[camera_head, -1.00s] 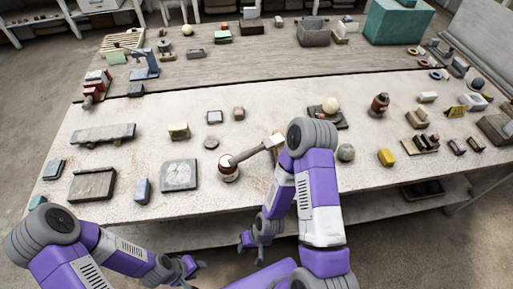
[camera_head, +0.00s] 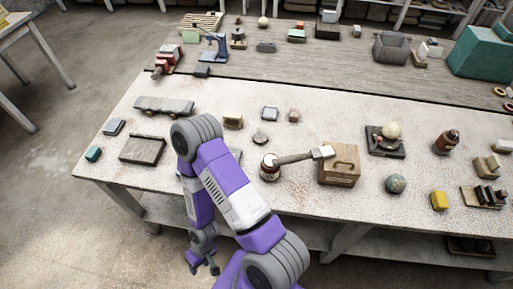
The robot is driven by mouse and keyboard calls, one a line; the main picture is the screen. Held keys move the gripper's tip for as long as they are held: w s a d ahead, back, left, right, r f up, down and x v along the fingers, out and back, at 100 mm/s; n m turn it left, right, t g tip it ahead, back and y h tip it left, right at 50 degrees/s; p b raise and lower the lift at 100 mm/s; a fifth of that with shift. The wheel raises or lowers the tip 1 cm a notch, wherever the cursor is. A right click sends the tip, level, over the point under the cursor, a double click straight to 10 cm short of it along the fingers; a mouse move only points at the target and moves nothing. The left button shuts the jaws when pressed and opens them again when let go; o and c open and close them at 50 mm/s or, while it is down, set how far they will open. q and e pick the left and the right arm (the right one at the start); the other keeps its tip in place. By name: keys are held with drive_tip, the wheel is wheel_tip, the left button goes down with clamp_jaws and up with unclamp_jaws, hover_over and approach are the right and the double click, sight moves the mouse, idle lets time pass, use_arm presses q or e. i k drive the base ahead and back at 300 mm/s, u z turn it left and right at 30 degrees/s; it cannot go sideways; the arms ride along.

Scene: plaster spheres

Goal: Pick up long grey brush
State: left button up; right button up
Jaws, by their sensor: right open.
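A long grey bar-shaped thing (camera_head: 164,104), which looks like the long grey brush, lies flat on the near table at its left part, with darker brownish bits along its underside. My right gripper (camera_head: 205,266) hangs below and in front of the table's front edge, apart from the brush; it is open and empty. My right arm rises over the table edge between the gripper and the table's middle, with its elbow just right of the dark flat box. My left gripper is out of view.
Near the brush lie a dark flat box (camera_head: 142,150), a small blue-grey block (camera_head: 114,127) and a green block (camera_head: 93,154). A mallet-like tool (camera_head: 300,157) rests by a jar (camera_head: 269,168) and a wooden box (camera_head: 339,168). Bare table surrounds the brush.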

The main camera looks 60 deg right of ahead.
sight(326, 152)
drive_tip(key=u, duration=0.4)
drive_tip(key=k, duration=1.05)
drive_tip(key=z, duration=0.95)
